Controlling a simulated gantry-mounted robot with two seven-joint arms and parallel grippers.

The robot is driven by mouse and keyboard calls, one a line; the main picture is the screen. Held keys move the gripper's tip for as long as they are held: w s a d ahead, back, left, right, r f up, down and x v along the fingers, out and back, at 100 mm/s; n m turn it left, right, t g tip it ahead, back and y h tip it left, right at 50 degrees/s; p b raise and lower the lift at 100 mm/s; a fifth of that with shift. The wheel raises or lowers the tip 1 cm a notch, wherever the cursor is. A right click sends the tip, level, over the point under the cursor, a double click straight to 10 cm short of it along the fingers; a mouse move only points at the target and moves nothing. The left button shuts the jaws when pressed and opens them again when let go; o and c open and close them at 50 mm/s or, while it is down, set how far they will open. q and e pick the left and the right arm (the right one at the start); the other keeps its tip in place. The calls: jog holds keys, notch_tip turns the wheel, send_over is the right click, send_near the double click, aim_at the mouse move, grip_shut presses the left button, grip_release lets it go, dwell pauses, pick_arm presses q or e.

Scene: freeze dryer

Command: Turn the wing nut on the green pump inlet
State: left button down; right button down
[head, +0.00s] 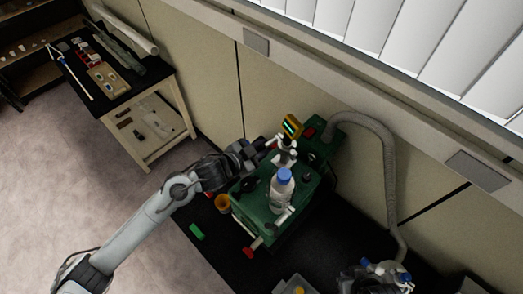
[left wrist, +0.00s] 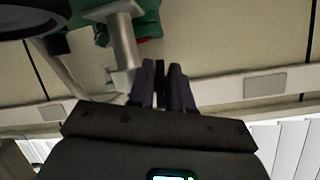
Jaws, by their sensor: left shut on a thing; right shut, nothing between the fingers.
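The green pump (head: 262,205) stands on the dark bench, with its metal inlet (head: 286,155) rising at the back. A yellow gauge with a lit screen (head: 292,127) tops the inlet. My left gripper (head: 268,146) reaches in from the left at inlet height, its fingertips at the inlet's left side. It is shut on a small light piece there, which looks like the wing nut; the fingers mostly hide it. In the left wrist view the two dark fingers (left wrist: 163,85) are close together, beside the metal inlet tube (left wrist: 125,45). My right gripper cannot be made out.
A grey hose (head: 385,150) arches to the right. An orange-brown jar (head: 222,203) and a green piece (head: 197,231) are on the bench at left. The wall is close behind.

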pick_arm(q)
jog(key=m+t+b, duration=0.1)
jog(key=m+b, duration=0.1)
jog(key=b, duration=0.3)
jog(key=m+t+b, duration=0.2)
jog(key=m+b, duration=0.1)
jog(key=b, duration=0.3)
jog(key=m+t+y+b, duration=0.1)
jog(key=m+b, duration=0.2)
jog(key=b, duration=0.2)
jog(key=shift+f, duration=0.25)
jog(key=shift+r+m+t+b, duration=0.25)
jog(key=shift+m+t+b, duration=0.25)
jog(key=shift+b, duration=0.65)
jog(key=c, duration=1)
grip_release()
jog(key=shift+c, duration=0.2)
jog(key=v, duration=1)
jog(key=shift+s+a+r+b, duration=0.1)
jog(key=shift+s+a+b, duration=0.05)
jog(key=shift+s+b, duration=0.2)
jog(key=shift+s, duration=0.1)
